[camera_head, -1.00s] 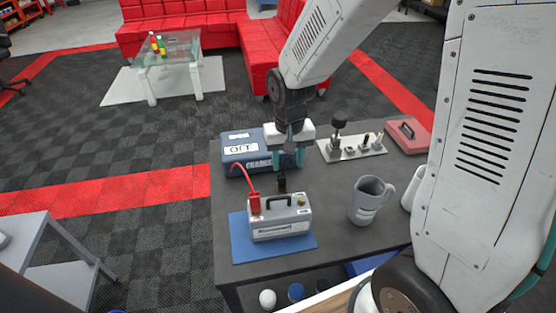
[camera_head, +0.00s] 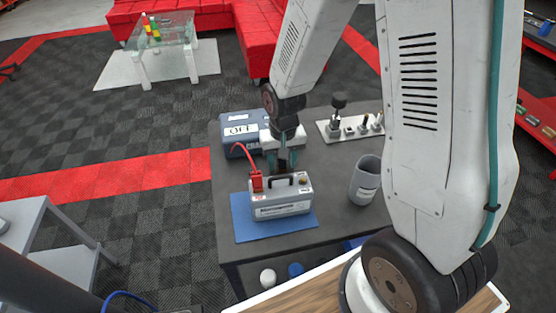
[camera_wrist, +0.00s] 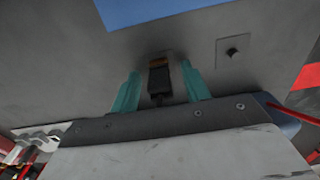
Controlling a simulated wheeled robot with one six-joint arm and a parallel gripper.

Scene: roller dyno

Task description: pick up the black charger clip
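The black charger clip (camera_wrist: 158,82) has a brown-orange end and shows in the wrist view between the two teal fingers of my gripper (camera_wrist: 160,70). A gap shows on each side of it, so the gripper is open around it. In the head view, my gripper (camera_head: 284,166) points down just behind the grey battery (camera_head: 281,200). The clip is hard to tell from the dark gripper parts there. The red clip (camera_head: 257,182) with its red cable sits on the battery's left end.
The battery stands on a blue mat (camera_head: 245,228) on the dark table (camera_head: 325,165). A blue charger box marked OFF (camera_head: 238,130) stands behind left. A plate with tools (camera_head: 350,128) lies at the back.

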